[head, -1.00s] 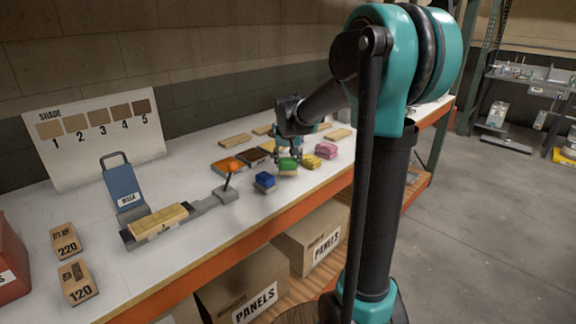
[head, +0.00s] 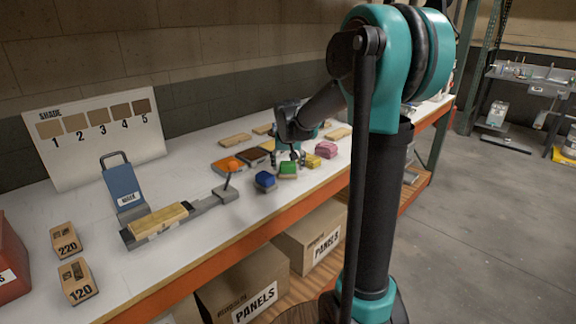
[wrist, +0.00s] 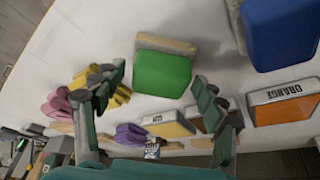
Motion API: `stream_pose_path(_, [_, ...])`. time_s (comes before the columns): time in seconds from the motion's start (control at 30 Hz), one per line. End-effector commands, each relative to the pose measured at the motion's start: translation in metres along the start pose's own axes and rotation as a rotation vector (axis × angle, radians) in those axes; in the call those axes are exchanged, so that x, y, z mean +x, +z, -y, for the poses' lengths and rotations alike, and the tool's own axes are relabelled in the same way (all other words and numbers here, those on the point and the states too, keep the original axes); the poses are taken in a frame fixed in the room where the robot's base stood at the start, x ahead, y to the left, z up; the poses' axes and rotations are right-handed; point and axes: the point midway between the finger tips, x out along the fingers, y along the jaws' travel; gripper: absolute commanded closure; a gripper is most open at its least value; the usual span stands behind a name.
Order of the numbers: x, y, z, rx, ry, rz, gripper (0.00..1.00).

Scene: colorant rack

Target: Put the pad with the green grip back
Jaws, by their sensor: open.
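The pad with the green grip (head: 288,169) sits on the white table between the blue and yellow pads. In the wrist view its green grip (wrist: 162,74) fills the upper middle, with a tan base strip along its far edge. My gripper (head: 289,155) is just behind and above it in the head view. In the wrist view my gripper (wrist: 159,78) has its two fingers spread apart, one on each side of the green grip's lower end, with nothing held. I cannot tell whether a finger touches the pad.
A blue pad (head: 264,180), a yellow pad (head: 312,161) and a pink pad (head: 326,150) stand close by along the front edge. An orange tray (wrist: 285,101) labelled ORANGE lies beyond. A purple pad (wrist: 130,135) is behind. A sanding block fixture (head: 215,196) is left.

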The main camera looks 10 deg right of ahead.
Motion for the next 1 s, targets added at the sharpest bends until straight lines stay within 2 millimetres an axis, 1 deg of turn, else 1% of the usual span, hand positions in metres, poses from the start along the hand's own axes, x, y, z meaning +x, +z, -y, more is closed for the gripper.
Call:
stream_pose_path(0.07, [-0.004,-0.001,0.000,0.000,0.000,0.000,0.29])
stream_pose_path(0.17, [-0.014,0.000,0.000,0.000,0.000,0.000,0.29])
stream_pose_path(0.27, [-0.032,0.000,0.000,-0.001,0.000,0.000,0.29])
stream_pose_path(0.5, [-0.082,0.000,0.000,-0.001,0.000,0.000,0.29])
stream_pose_path(0.6, [-0.098,0.000,0.000,-0.001,0.000,0.000,0.29])
stream_pose_path(0.7, [-0.111,-0.001,0.000,-0.001,0.000,0.000,0.29])
stream_pose_path(0.87, [-0.121,-0.001,0.000,0.000,0.000,0.000,0.29])
stream_pose_path(0.97, [-0.121,0.001,-0.001,-0.001,0.000,0.000,0.29])
stream_pose_path(1.0, [-0.119,0.005,-0.002,-0.002,-0.001,0.001,0.29])
